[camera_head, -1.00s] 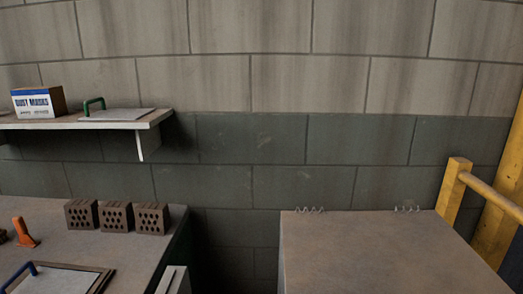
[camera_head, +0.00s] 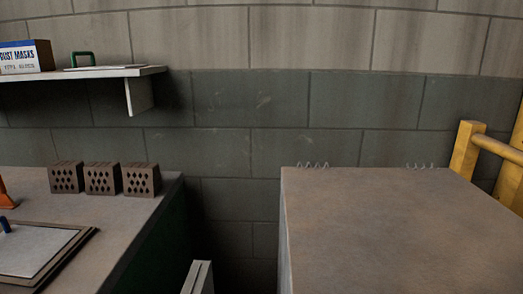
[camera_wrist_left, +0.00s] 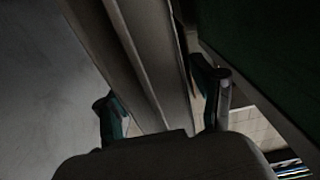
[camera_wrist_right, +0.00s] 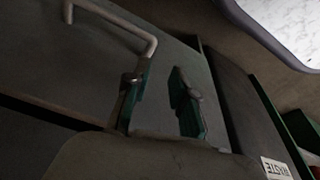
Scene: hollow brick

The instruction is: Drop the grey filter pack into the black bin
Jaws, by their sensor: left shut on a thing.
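My left gripper (camera_wrist_left: 165,110) is shut on a long, flat grey thing with ridges (camera_wrist_left: 150,55), which looks like the grey filter pack. A pale grey upright edge, likely the same pack, shows at the bottom of the head view (camera_head: 197,278), in the gap between the two worktops. My right gripper (camera_wrist_right: 160,100) is open, its fingers apart over a dark panel with nothing clearly between them. A dark surface with a white label reading WASTE (camera_wrist_right: 275,168), seen upside down, lies at the lower right of the right wrist view. It may be the black bin; its opening is not visible.
A bent metal handle (camera_wrist_right: 120,22) sits close to my right gripper's left finger. In the head view, a left worktop (camera_head: 150,215) carries several bricks (camera_head: 102,179) and a framed board (camera_head: 40,252). A bare brown top (camera_head: 390,225) stands right, with a yellow rail (camera_head: 468,150) beyond.

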